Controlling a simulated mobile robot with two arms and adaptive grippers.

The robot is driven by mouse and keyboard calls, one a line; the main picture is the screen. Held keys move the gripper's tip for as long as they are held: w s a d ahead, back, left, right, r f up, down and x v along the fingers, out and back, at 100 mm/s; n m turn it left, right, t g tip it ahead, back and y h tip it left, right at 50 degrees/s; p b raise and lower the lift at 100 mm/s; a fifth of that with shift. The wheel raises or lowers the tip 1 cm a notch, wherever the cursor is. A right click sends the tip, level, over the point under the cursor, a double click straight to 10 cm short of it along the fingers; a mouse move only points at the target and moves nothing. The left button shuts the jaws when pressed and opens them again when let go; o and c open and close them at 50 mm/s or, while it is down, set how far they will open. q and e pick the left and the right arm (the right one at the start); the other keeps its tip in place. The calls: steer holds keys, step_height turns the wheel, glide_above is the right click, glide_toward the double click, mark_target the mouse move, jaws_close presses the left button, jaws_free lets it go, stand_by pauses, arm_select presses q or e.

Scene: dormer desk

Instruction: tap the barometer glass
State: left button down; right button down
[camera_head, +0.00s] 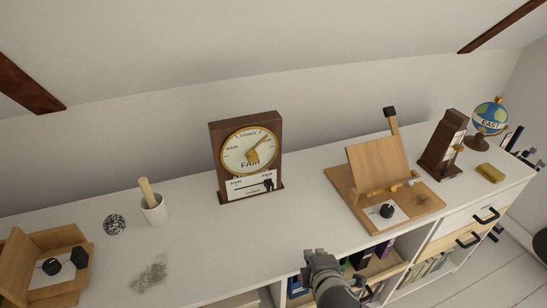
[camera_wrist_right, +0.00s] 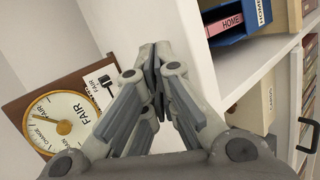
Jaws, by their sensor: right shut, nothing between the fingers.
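The barometer (camera_head: 247,157) is a dark wooden upright case with a round, brass-rimmed dial, standing on the white desk toward the back. Its glass-fronted dial (camera_head: 250,151) reads RAIN, CHANGE and FAIR, with a dark pointer and a brass hub. A white label panel with a black knob sits below the dial. In the right wrist view the dial (camera_wrist_right: 56,122) appears tilted at the left, partly hidden by my gripper. My right gripper (camera_head: 317,254) is shut and empty at the desk's front edge, in front of and to the right of the barometer, not touching it. My left gripper is out of view.
A mortar with pestle (camera_head: 154,209), a speckled ball (camera_head: 114,224) and a wooden box (camera_head: 45,262) stand at left. A wooden easel-like stand (camera_head: 380,172), a dark wooden case (camera_head: 442,146) and a globe (camera_head: 489,117) stand at right. Bare desk lies before the barometer. Shelves are below the edge.

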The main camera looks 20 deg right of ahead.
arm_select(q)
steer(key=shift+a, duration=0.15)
arm_select(e)
steer(key=w+a+r+n+t+y, duration=0.3)
steer(key=w+r+n+t, duration=0.4)
steer(key=n, duration=1.4)
steer(key=w+r+y, duration=0.1)
steer(key=w+r, duration=0.3)
steer(key=shift+w+a+r+n+t, duration=0.2)
steer(key=shift+w+a+n+t, duration=0.05)
steer(key=shift+a+n+t, duration=0.1)
arm_select(q)
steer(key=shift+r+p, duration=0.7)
steer(key=shift+p, duration=0.05)
arm_select(e)
glide_toward(264, 157)
steer(key=w, duration=0.7)
steer(key=shift+w+a, duration=0.15)
steer(key=shift+a, duration=0.1)
